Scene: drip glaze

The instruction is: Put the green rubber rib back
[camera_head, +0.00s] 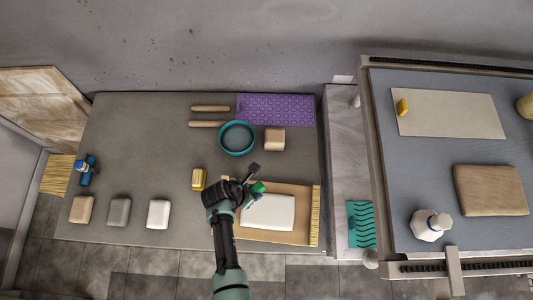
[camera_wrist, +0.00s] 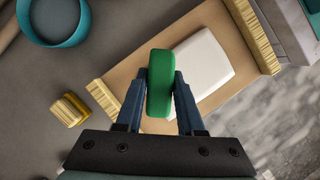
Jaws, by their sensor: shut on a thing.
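The green rubber rib (camera_wrist: 160,84) is a rounded green piece held upright between the two blue fingers of my gripper (camera_wrist: 159,100) in the wrist view. My gripper is shut on it. In the head view, my gripper (camera_head: 250,188) is over the left part of a tan board, and the green rib (camera_head: 257,188) shows only partly beside the dark fingers. The rib appears above the board, next to a white slab; its exact height I cannot tell.
The tan board (camera_head: 303,234) carries the white slab (camera_head: 268,212) and has bristly yellow ends. A yellow block (camera_head: 198,179) lies left of my gripper. A teal ring (camera_head: 237,139), a tan block (camera_head: 275,139) and a purple mat (camera_head: 290,109) lie behind. The table's left middle is clear.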

